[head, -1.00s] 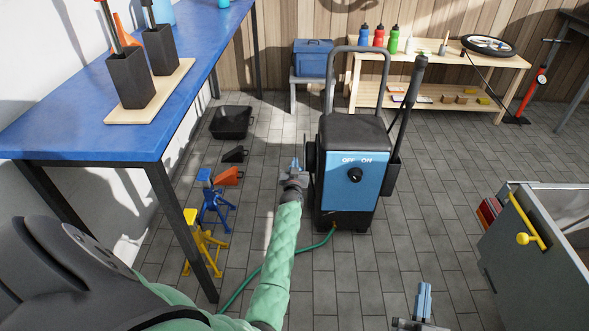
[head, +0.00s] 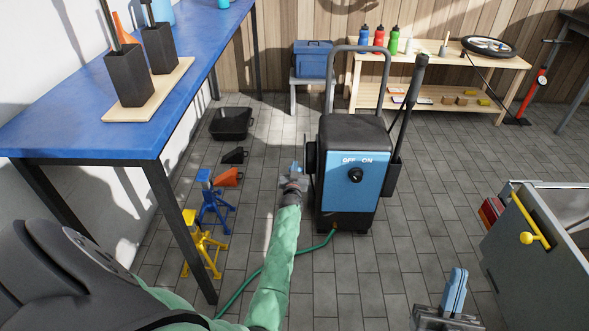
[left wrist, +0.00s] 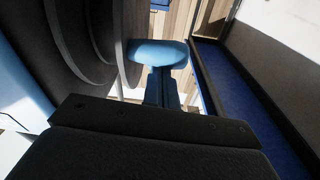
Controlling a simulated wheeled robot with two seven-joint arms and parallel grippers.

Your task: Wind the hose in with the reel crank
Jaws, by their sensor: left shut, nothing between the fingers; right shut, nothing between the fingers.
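A pressure washer (head: 337,185) with a blue front panel, a black knob and OFF and ON marks stands upright on the floor. The dark round reel (head: 311,158) is on its left side; it also fills the upper left of the left wrist view (left wrist: 85,40). I cannot make out the crank handle. A green hose (head: 262,268) runs from the washer's base across the floor to the lower left, partly behind my arm. My left gripper (head: 296,167) is shut and empty, close beside the reel; I cannot tell whether it touches. My right gripper (head: 455,290) is shut and empty, well right of the washer.
A blue-topped bench (head: 80,120) stands on the left, with blue (head: 212,200) and yellow (head: 203,243) stands beside it. A grey cabinet (head: 520,245) with a yellow handle is at the right. A wooden shelf (head: 420,60) stands behind. Floor right of the washer is clear.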

